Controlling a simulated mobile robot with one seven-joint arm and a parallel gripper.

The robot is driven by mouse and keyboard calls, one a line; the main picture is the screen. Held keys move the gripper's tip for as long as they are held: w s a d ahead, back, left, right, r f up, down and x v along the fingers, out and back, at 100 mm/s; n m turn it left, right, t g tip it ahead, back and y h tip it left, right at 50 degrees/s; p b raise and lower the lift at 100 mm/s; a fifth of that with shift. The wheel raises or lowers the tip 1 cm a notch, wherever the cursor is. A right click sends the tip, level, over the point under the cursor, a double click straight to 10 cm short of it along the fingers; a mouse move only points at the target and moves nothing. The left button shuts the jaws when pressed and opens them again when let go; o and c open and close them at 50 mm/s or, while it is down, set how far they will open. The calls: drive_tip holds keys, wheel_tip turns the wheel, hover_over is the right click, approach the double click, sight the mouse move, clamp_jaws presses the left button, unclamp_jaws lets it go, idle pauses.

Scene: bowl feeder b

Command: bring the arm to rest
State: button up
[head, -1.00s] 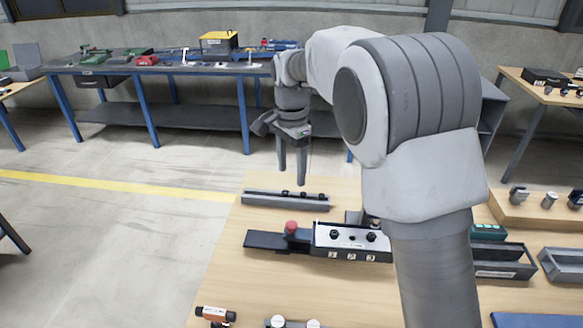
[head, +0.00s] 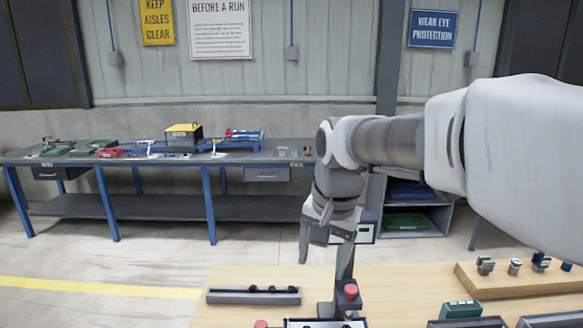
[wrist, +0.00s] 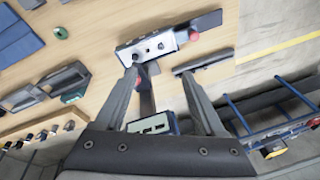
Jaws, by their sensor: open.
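My gripper (head: 325,245) hangs in the middle of the head view, its fingers pointing down above the wooden table. It is open and nothing shows between its fingers. In the wrist view my gripper (wrist: 165,85) shows two spread fingers. The feeder fixture (wrist: 152,47), a pale-topped block with dark knobs and a red button, shows beyond the fingertips. In the head view only its far edge (head: 325,323) shows at the bottom. My arm reaches in from the right.
A grey rail (head: 253,296) lies left on the table (head: 232,275). A dark post with a red button (head: 350,291) stands close to my gripper. A wooden block with small parts (head: 520,280) and a bin (head: 465,321) are at right. A blue-legged bench (head: 150,160) stands behind.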

drive_tip(key=s+d+f+n+t, duration=0.1)
drive_tip(key=s+d, duration=0.3)
drive_tip(key=s, duration=0.4)
drive_tip(key=s+d+f+n+t, duration=0.1)
drive_tip(key=s+d+n, duration=0.3)
drive_tip(key=s, duration=0.5)
drive_tip(key=shift+d+t+h, duration=0.4)
drive_tip(key=shift+t, duration=0.2)
idle(0.4)
